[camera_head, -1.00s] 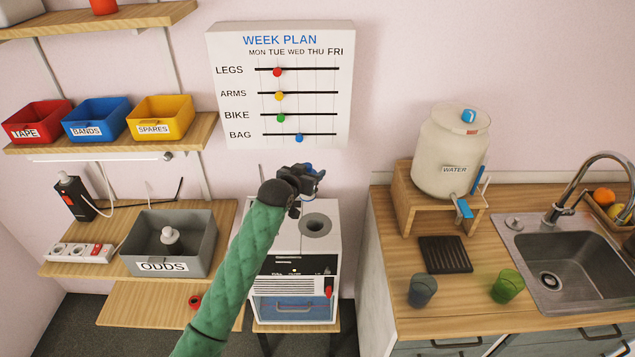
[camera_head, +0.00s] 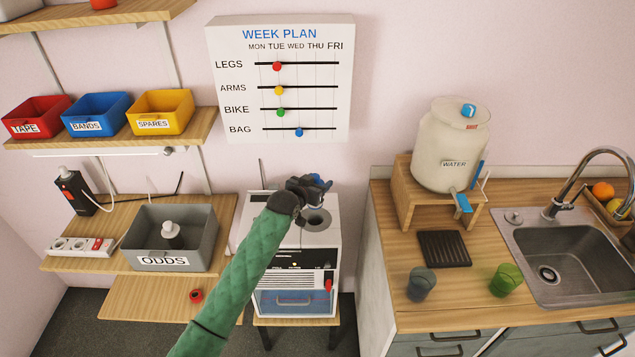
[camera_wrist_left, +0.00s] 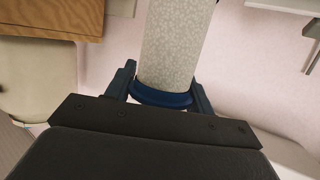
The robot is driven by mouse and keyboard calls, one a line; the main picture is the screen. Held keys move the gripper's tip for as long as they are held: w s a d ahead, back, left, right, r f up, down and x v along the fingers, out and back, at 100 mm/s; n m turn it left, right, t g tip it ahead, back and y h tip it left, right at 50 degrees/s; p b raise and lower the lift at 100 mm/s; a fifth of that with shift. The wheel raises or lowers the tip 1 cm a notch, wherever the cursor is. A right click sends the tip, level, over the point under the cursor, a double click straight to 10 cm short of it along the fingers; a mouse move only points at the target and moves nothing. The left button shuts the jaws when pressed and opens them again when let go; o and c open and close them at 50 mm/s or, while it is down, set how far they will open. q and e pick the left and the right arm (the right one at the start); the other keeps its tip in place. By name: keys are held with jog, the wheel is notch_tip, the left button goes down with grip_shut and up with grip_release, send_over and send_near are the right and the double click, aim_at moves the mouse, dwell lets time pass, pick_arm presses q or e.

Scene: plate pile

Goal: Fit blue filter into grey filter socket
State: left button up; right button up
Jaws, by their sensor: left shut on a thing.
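My left gripper (camera_head: 318,184) is shut on the blue filter (camera_head: 312,178), of which only small blue parts show past the gripper in the head view. In the left wrist view the filter (camera_wrist_left: 175,45) is a pale speckled cylinder with a dark blue end cap between the two fingers (camera_wrist_left: 162,97). The grey filter socket (camera_head: 316,219) is a round ring with a dark hole on top of the white machine (camera_head: 328,240). The gripper is over the machine's top, just behind the socket in the picture, and partly covers its edge. The filter appears apart from the socket.
The machine has a red lever (camera_head: 328,284) on its front. A grey ODDS bin (camera_head: 190,255) stands on the shelf at left, and a week plan board (camera_head: 280,78) hangs behind. A counter with a water jar (camera_head: 450,145) and cups is at right.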

pick_arm(q)
jog(key=shift+f+b, duration=1)
jog(key=shift+f, duration=0.85)
jog(key=shift+f+b, duration=0.5)
jog(key=shift+f, duration=0.55)
